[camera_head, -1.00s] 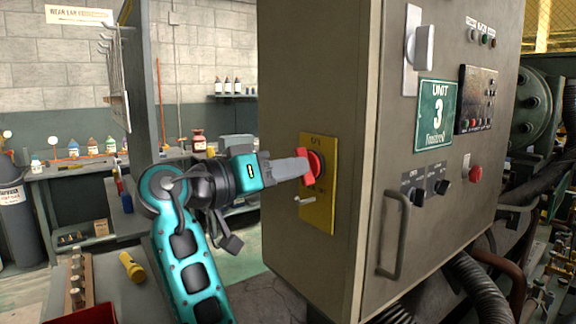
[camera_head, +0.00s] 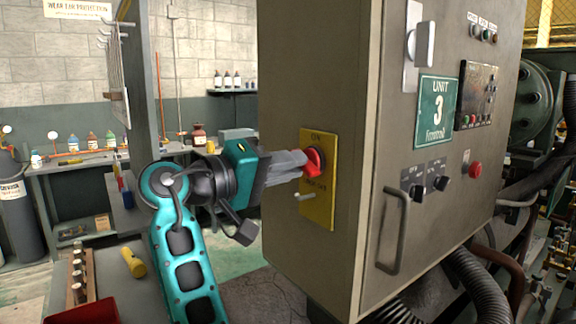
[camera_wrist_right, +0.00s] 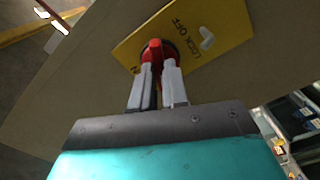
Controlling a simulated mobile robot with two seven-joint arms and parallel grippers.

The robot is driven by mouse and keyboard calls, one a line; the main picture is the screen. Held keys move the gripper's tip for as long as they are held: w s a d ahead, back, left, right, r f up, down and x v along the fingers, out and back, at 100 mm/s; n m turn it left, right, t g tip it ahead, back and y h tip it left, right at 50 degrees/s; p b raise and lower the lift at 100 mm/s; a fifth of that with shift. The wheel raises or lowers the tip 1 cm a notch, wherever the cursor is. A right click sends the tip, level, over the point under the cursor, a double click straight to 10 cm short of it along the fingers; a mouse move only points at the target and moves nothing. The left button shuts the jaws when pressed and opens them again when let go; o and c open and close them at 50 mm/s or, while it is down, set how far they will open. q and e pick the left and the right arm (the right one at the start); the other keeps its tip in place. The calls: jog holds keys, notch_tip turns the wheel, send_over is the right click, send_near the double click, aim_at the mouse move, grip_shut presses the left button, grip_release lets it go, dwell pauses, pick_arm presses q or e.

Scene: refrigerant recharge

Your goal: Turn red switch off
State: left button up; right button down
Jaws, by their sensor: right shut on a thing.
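The red switch (camera_head: 314,161) is a rotary knob on a yellow plate (camera_head: 318,205) on the left side of the grey cabinet. My right gripper (camera_head: 306,162) reaches it from the left, with its fingers at the knob. In the right wrist view the red switch (camera_wrist_right: 154,52) sits between the two finger ends of my right gripper (camera_wrist_right: 157,68), which is shut on it. The plate there shows the words "LOCK OFF" and a small pale peg (camera_wrist_right: 207,39). The fingers hide part of the knob. My left gripper is not in view.
The cabinet front has a handle (camera_head: 393,232), black knobs, a red button (camera_head: 475,170) and a green "UNIT 3" sign (camera_head: 436,110). Hoses lie at the lower right. A bench with a yellow flashlight (camera_head: 133,263) and a red tray (camera_head: 82,312) is at the lower left.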

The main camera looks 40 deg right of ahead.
jog(key=shift+n, duration=0.3)
jog(key=n, duration=0.3)
jog(key=c, duration=1.2)
grip_release()
jog(key=shift+n, duration=0.3)
jog(key=shift+w+a, duration=0.15)
jog(key=shift+a, duration=1.4)
jog(key=shift+w+a, duration=0.2)
jog(key=shift+a, duration=1.3)
jog(key=shift+w+a, duration=0.15)
jog(key=shift+a, duration=1.4)
jog(key=shift+f, duration=0.1)
